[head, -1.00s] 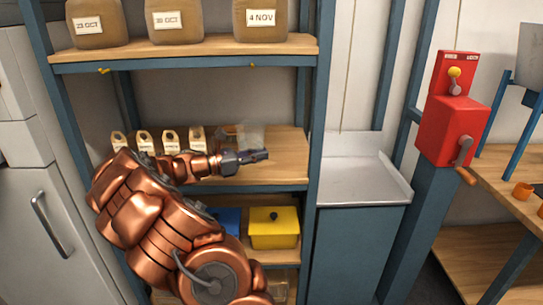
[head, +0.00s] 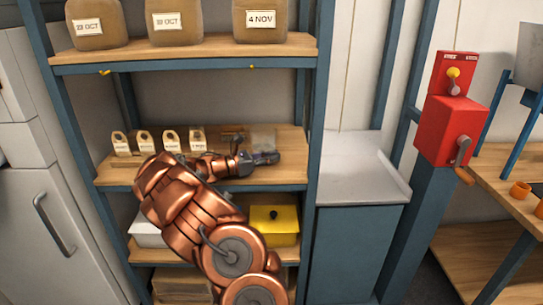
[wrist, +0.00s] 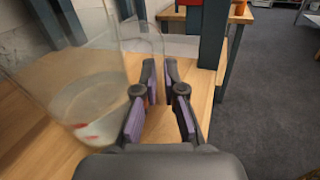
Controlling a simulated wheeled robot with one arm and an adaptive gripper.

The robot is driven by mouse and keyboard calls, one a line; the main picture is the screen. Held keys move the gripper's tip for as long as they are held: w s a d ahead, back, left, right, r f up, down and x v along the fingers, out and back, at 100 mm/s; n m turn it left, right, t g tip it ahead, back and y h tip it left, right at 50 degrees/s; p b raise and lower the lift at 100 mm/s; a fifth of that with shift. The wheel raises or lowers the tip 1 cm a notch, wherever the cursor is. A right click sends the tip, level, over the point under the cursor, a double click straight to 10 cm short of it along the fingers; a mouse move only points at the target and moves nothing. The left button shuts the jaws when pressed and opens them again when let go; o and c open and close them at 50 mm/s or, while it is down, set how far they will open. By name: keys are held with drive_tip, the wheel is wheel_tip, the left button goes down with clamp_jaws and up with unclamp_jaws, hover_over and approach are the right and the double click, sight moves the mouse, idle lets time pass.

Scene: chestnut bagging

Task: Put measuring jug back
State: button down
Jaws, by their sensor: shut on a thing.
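The measuring jug (head: 263,138) is clear and hard to see in the head view, on or just above the middle shelf (head: 292,172), behind my gripper (head: 266,158). In the wrist view the jug (wrist: 85,100) fills the left side, tilted in the picture, with red marks near its whitish bottom. My gripper (wrist: 160,95) is beside it, shut on the jug, apparently at its clear handle. The exact contact is hard to make out. I cannot tell whether the jug's base touches the shelf.
Several labelled tags (head: 171,141) stand in a row left of the jug. Jars (head: 174,22) stand on the shelf above. A yellow box (head: 274,226) sits below. A blue-grey rack post (head: 318,110) bounds the shelf at right. The front right of the middle shelf is clear.

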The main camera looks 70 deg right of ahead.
drive_tip(key=shift+f, duration=0.15)
drive_tip(key=c, duration=1.3)
unclamp_jaws()
drive_tip(key=shift+w+a, duration=0.15)
drive_tip(key=shift+w, duration=0.05)
drive_tip(key=b+v, duration=0.1)
drive_tip(key=v, duration=1)
drive_tip(key=shift+w+a, duration=0.15)
drive_tip(key=shift+a, duration=0.1)
drive_tip(key=shift+r, duration=0.25)
